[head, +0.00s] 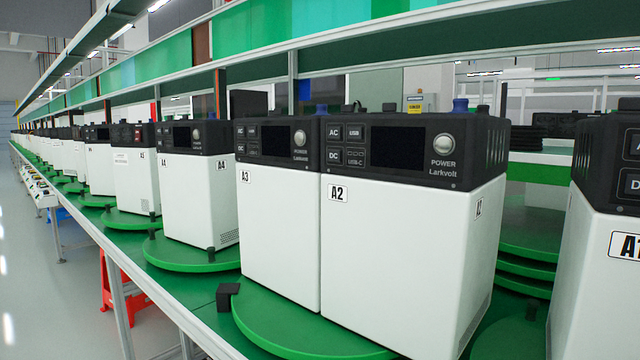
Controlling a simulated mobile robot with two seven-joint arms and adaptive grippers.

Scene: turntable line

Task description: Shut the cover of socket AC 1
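Power station A1 (590,270) stands at the right edge, cut off by the frame. On its black top part, a cover marked "A" (632,145) and one marked "D" (630,185) show only in part; I cannot tell whether the upper one is fully shut. Power station A2 (400,260) stands in the middle on a green turntable (275,325). Its AC cover (333,132) and DC cover (333,156) look flat against the panel. Power station A3 (275,225) stands beside A2 on the left. Neither of my grippers is in view.
Power station A4 (205,195) and several more white units run off to the left on turntables. A green overhead beam (400,50) spans above the line. A red stool (112,290) is under the table. The grey floor (50,310) at left is clear.

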